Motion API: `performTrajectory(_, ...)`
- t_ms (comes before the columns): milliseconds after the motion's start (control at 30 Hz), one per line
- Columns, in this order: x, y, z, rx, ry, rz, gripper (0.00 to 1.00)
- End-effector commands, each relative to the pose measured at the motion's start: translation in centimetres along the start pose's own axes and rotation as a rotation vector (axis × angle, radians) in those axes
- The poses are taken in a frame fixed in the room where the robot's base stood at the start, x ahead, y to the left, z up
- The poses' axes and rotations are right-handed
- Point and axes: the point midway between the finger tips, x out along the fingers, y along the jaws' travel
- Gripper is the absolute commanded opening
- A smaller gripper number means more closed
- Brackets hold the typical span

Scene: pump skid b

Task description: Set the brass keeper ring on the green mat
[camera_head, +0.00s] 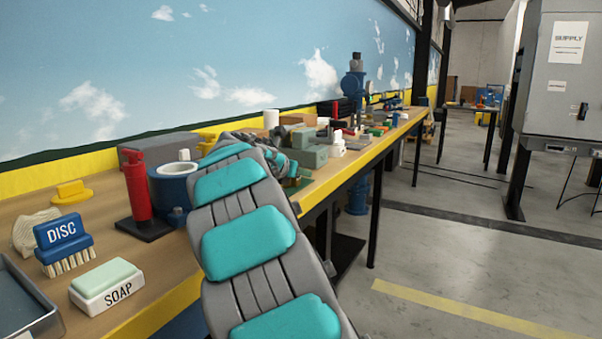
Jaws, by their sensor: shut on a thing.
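My arm reaches up over the bench, and my gripper (284,166) is at its far end, small and dark, low over the bench near its front edge. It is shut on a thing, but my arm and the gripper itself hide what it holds. A small patch of green, which looks like the green mat (297,184), shows just below and right of the gripper. The rest of it is hidden behind my arm. I cannot make out the brass keeper ring.
Grey-green blocks (309,156) stand close beyond the gripper. A red pump-like tool (137,187), a blue pot (172,190), a DISC brush (64,243), a SOAP block (107,285) and a grey tray (22,300) are left of my arm. Open floor (470,255) lies right.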

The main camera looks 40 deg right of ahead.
Motion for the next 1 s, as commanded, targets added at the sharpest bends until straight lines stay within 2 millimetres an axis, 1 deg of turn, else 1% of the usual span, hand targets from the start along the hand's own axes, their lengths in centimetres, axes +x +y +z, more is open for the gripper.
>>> performTrajectory(600, 0.06, 0.00, -0.14, 0.000, -0.001, 0.000, 0.00)
performTrajectory(633, 0.05, 0.00, -0.13, 0.000, -0.001, 0.000, 0.26)
performTrajectory(900, 0.07, 0.00, -0.16, 0.000, 0.000, 0.000, 0.56)
performTrajectory(1000, 0.07, 0.00, -0.16, 0.000, 0.000, 0.000, 0.57)
